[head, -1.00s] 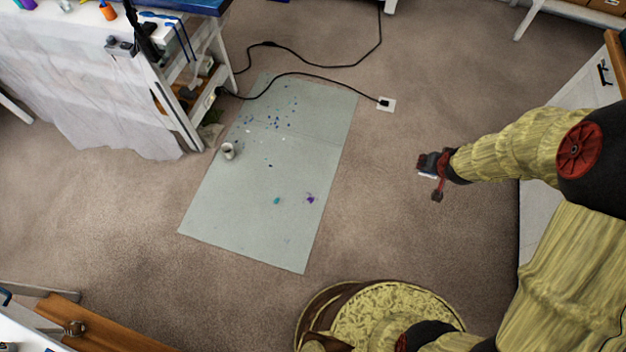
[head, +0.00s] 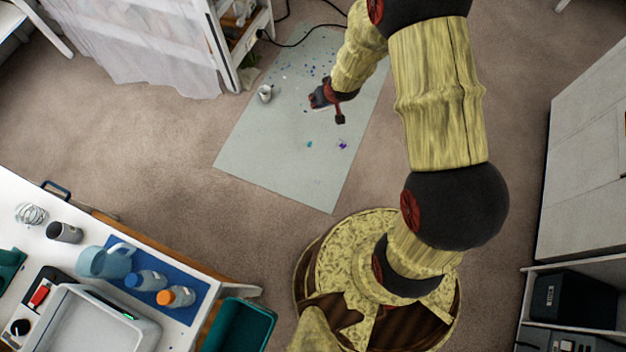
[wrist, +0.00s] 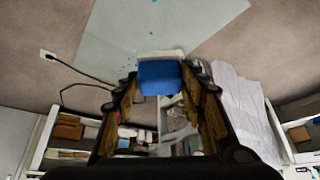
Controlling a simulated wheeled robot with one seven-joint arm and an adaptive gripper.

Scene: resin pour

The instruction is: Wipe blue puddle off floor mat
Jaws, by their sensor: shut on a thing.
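The pale grey-green floor mat (head: 270,150) lies on the carpet; it also shows in the wrist view (wrist: 115,30). Small blue specks (head: 312,71) dot its far part. A teal spot (head: 309,144) and a purple spot (head: 342,145) lie on its nearer part. I cannot tell which mark is the blue puddle. My gripper (head: 327,100) is over the middle of the mat, at a height I cannot judge. In the wrist view my gripper (wrist: 162,92) is shut on a blue-and-white block (wrist: 160,77), perhaps a sponge. My arm hides the mat's far right part.
A small whitish cup (head: 265,93) stands on the mat's left edge. A black cable (head: 300,42) crosses the far end. A cloth-covered table (head: 140,45) stands left of the mat. A bench with bottles and a jug (head: 105,262) is at lower left. Carpet right of the mat is clear.

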